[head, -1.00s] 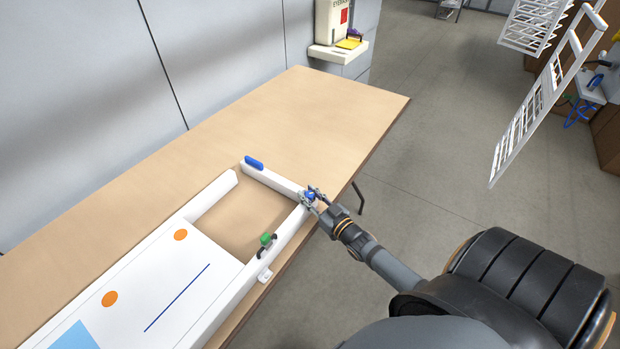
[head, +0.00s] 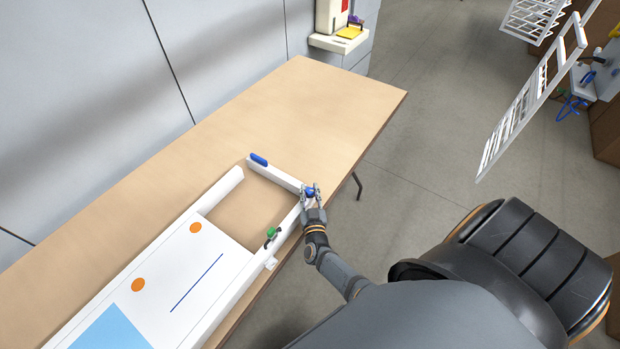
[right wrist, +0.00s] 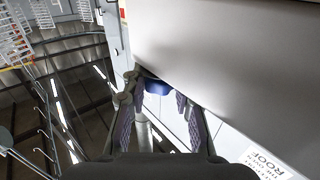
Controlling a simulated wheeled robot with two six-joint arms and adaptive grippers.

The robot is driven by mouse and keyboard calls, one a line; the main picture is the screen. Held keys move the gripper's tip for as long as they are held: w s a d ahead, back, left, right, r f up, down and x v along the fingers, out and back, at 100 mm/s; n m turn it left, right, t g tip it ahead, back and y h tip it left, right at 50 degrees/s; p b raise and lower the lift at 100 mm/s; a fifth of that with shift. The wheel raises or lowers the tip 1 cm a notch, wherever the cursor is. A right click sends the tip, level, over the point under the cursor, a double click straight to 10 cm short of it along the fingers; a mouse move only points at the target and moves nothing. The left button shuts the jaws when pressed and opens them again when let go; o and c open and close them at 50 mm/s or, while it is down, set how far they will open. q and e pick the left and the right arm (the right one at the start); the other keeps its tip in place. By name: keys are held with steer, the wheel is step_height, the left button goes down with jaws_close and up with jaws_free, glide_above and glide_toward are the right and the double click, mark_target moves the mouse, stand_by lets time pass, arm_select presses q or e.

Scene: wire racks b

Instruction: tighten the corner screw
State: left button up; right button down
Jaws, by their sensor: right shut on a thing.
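The blue corner screw (head: 309,191) is at the right corner of a white frame (head: 283,178) lying on the table. My right gripper (head: 311,190) is at that corner with its fingers around the blue screw head. In the right wrist view the blue screw (right wrist: 157,87) shows between the two fingers (right wrist: 160,100), partly hidden by the frame's large pale surface. The gripper is shut on the screw. My left gripper is not in view.
The white panel (head: 170,270) with orange dots extends to the lower left. A green-topped part (head: 271,232) and a blue block (head: 259,160) sit on the frame. The wooden table (head: 300,105) is clear beyond. A white wire rack (head: 520,115) hangs at right.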

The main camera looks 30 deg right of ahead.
stand_by(0.3)
steer(key=c, duration=1)
jaws_free()
steer(key=shift+c, duration=0.2)
steer(key=v, duration=1.2)
steer(key=shift+d+f, duration=0.1)
